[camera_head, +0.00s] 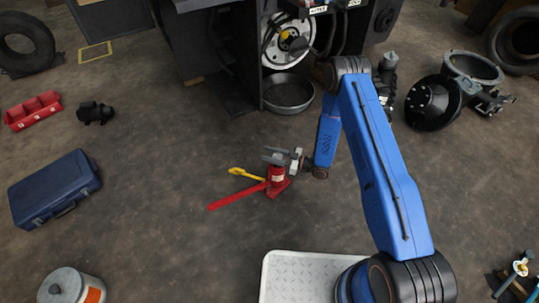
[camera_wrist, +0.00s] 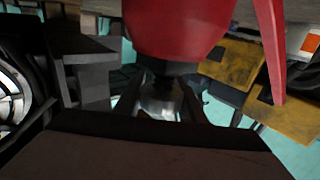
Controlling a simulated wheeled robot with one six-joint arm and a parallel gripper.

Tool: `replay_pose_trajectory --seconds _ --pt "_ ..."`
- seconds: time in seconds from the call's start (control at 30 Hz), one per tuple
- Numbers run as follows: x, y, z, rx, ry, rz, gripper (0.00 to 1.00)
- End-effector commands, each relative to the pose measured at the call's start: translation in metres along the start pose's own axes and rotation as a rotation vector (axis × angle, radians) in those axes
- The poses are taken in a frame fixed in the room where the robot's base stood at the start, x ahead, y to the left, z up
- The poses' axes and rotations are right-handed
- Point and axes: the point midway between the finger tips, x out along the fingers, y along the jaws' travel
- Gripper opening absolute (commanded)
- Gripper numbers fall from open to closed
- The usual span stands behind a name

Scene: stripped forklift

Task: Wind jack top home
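The red bottle jack (camera_head: 277,177) stands on the floor near the middle of the head view, with a long red handle (camera_head: 238,195) reaching to the left. In the wrist view its red body (camera_wrist: 180,25) fills the top of the picture. The silver jack top (camera_wrist: 161,100) shows just below it, past a dark neck. My gripper (camera_head: 284,156) is at the top of the jack. In the wrist view its two dark fingers (camera_wrist: 163,98) lie on either side of the jack top. The dark picture does not show whether they press on it.
A yellow tool (camera_head: 246,174) lies beside the jack. A metal pan (camera_head: 288,93) sits under the dark forklift (camera_head: 230,50) behind. A blue case (camera_head: 54,187) and a red tray (camera_head: 33,110) lie at the left, and black parts (camera_head: 434,102) at the right.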

Motion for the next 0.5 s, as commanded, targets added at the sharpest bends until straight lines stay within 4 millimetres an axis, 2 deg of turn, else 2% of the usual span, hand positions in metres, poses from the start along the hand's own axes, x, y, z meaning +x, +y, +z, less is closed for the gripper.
replay_pose_trajectory --seconds 0.27,0.5 --pt "-0.0002 0.0006 0.0003 0.000 -0.001 0.024 0.14" --pt "0.0002 0.0034 0.0007 0.003 -0.001 0.138 0.14"
